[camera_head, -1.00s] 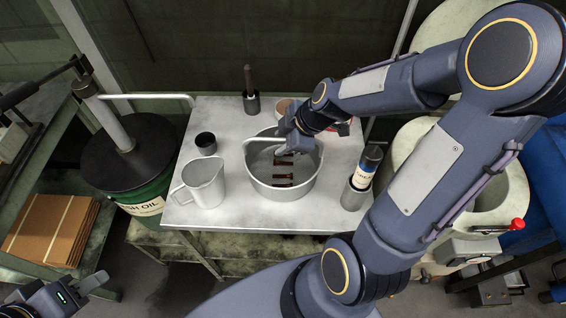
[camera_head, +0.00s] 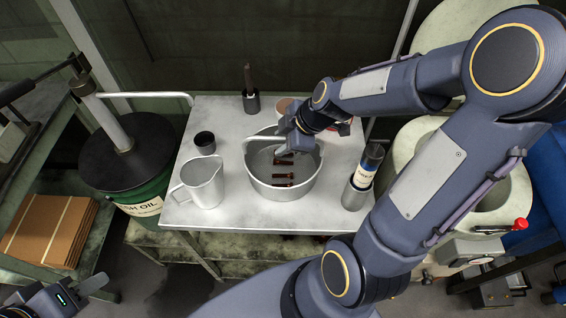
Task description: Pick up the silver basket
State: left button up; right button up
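The silver basket (camera_head: 284,190) is a round metal pan with a raised handle, standing on the light metal table (camera_head: 240,214). Several reddish-brown bolts (camera_head: 284,176) lie inside it. My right gripper (camera_head: 281,152) reaches in from the right and is at the basket's back rim, near the handle. Its fingers point down and are partly hidden by the wrist, so I cannot tell whether they are closed on the handle. My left gripper (camera_head: 95,284) is at the bottom left corner, far from the basket, partly cut off by the frame edge.
A metal jug (camera_head: 203,183) stands just left of the basket, with a small black cup (camera_head: 205,143) behind it. A bottle in a metal holder (camera_head: 363,178) stands to the right. A dark-handled tool (camera_head: 250,90) stands at the back. A green oil drum (camera_head: 140,160) is left of the table.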

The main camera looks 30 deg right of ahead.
grip_shut()
dwell(0.5)
